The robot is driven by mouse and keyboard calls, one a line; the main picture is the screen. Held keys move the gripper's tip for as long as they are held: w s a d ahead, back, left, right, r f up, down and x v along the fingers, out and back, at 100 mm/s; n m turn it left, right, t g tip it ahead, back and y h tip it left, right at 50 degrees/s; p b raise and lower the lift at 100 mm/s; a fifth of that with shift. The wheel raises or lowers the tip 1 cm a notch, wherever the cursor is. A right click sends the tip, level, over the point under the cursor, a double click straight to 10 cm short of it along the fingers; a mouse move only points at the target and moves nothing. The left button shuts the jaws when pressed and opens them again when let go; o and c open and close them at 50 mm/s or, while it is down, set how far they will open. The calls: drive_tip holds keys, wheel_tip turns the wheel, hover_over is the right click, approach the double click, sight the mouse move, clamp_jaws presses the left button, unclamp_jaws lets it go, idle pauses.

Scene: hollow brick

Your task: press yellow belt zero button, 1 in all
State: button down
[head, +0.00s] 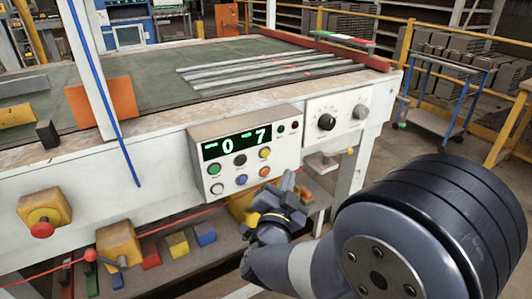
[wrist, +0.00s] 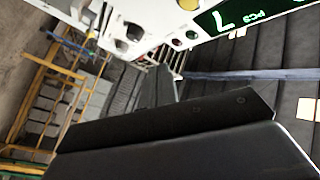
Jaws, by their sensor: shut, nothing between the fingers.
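A white control box (head: 245,150) on the front of the belt table has a green-lit display (head: 236,143) reading 0 and 7. My gripper (head: 287,182) is shut and empty, in front of and just below right of the lower yellow button in the head view; contact is not visible. The wrist view shows part of the display (wrist: 225,15) and one yellow button (wrist: 188,4) at the top edge.
Green (head: 215,169), black (head: 240,160), white (head: 217,189) and blue (head: 241,180) buttons sit close by. A knob panel (head: 336,115) adjoins on the right. A red stop button (head: 42,229) is far left. Coloured blocks (head: 177,244) lie on the shelf below.

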sight(265, 153)
drive_tip(key=shift+w+a, duration=0.7)
drive_tip(key=shift+w, duration=0.3)
drive_tip(key=shift+w+a, duration=0.7)
drive_tip(key=shift+w, duration=0.35)
drive_tip(key=shift+w+a, duration=0.7)
drive_tip(key=shift+w, duration=0.3)
drive_tip(key=shift+w, duration=0.1)
drive_tip(key=shift+w+a, duration=0.2)
drive_tip(key=shift+w, duration=0.05)
drive_tip(key=shift+w+a, duration=0.2)
drive_tip(key=shift+w, duration=0.1)
drive_tip(key=shift+s, duration=0.1)
idle(0.5)
drive_tip(key=shift+s+d+b, duration=0.4)
drive_tip(key=shift+s+d, duration=0.05)
drive_tip(key=shift+s, duration=0.1)
